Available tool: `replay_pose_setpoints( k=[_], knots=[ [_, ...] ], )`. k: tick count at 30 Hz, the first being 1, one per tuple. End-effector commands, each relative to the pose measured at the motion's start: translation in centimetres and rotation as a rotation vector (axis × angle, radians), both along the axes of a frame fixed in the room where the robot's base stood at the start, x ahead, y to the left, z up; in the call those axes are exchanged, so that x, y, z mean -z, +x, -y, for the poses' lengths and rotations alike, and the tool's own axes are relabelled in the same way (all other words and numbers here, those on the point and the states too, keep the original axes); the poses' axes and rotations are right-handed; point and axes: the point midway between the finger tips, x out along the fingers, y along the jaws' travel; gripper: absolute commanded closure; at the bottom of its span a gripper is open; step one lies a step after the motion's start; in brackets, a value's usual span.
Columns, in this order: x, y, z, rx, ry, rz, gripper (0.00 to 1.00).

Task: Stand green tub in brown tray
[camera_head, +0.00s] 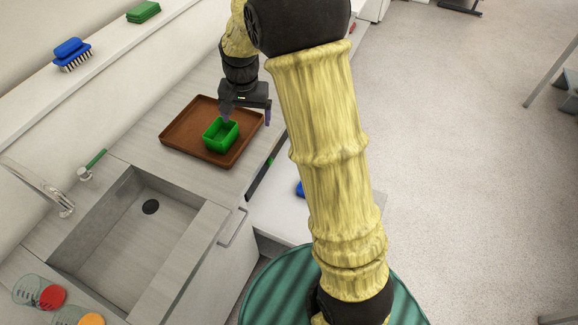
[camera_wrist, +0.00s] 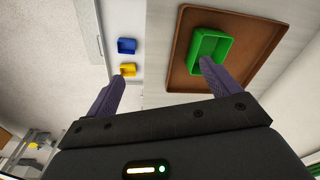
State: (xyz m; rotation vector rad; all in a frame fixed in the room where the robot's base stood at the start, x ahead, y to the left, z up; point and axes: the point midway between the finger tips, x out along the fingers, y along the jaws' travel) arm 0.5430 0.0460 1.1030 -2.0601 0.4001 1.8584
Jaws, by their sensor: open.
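The green tub (camera_head: 221,135) stands upright in the brown tray (camera_head: 184,132), towards the tray's front right side. In the wrist view the green tub (camera_wrist: 207,46) also rests inside the brown tray (camera_wrist: 183,84). My gripper (camera_head: 246,115) is just above the tub, its fingers spread wide. In the wrist view my gripper (camera_wrist: 160,80) is open, with one finger over the tub's near wall and the other out past the counter's edge. Nothing is held between the fingers. Whether the finger touches the tub is hard to tell.
A sink (camera_head: 150,230) with a tap (camera_head: 45,185) lies in front of the tray. A blue brush (camera_head: 72,54) and a green sponge (camera_head: 143,12) lie on the back ledge. Below the counter sit a blue tub (camera_wrist: 127,46) and a yellow tub (camera_wrist: 128,70). Two jars lie at the lower left.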

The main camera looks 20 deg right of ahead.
Motion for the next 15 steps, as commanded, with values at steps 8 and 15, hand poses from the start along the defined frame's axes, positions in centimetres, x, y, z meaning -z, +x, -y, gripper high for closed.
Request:
replay_pose_setpoints(
  k=[8, 15],
  knots=[
    [-0.7, -10.4, 3.0, -0.231, -0.038, 0.073, 0.11],
    [0.0, -18.2, 4.5, -0.402, -0.081, 0.120, 0.11]
  ],
)
